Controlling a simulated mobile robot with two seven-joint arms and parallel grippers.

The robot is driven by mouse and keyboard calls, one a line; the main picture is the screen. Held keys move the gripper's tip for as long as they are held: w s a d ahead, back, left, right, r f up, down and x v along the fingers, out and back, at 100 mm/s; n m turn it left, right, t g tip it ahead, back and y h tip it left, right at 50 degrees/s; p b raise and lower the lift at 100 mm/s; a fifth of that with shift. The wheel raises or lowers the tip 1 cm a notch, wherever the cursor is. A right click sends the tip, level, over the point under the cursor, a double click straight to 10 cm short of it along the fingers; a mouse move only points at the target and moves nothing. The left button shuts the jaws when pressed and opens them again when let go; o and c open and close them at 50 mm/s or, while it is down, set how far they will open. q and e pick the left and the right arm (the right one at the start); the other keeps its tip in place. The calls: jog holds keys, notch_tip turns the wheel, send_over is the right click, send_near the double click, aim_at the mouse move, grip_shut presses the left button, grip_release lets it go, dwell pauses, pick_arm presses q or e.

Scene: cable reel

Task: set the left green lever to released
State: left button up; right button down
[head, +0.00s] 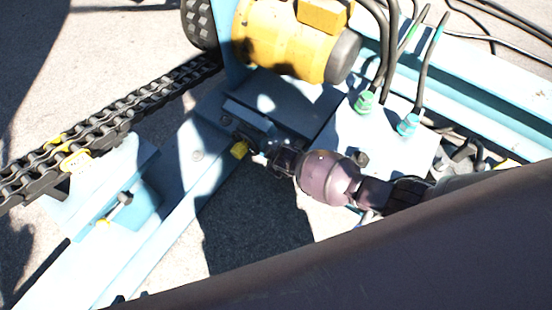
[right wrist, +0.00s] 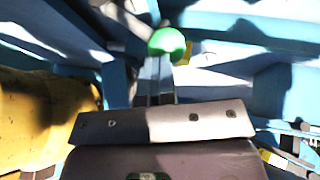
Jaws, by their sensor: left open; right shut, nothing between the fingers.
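A lever's round green knob (right wrist: 167,42) shows in the right wrist view. My right gripper (right wrist: 159,66) has its fingers together, and their tips reach the knob's lower edge in that picture. Whether they touch it I cannot tell. The green knob cannot be made out in the head view. Whether it belongs to the left lever, and its setting, I cannot tell.
A heavy chain (head: 110,130) runs along the left. My dark arm link covers the lower right.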

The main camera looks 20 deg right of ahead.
jog(key=shift+s+f, duration=0.1)
jog(key=shift+r, duration=0.2)
pick_arm(q)
notch_tip(320, 180, up, 6)
jog(key=w+d+t+p, duration=0.1)
jog(key=p, duration=0.6)
jog(key=shift+d+r, duration=0.15)
jog(key=shift+r, duration=0.1)
pick_arm(e)
jog(key=v, duration=1.2)
jog(key=shift+s+a+r, duration=0.15)
jog(key=shift+s+a, duration=0.05)
jog(key=shift+a, duration=0.25)
pick_arm(q)
jog(key=shift+w, duration=0.1)
jog(key=shift+r, duration=0.1)
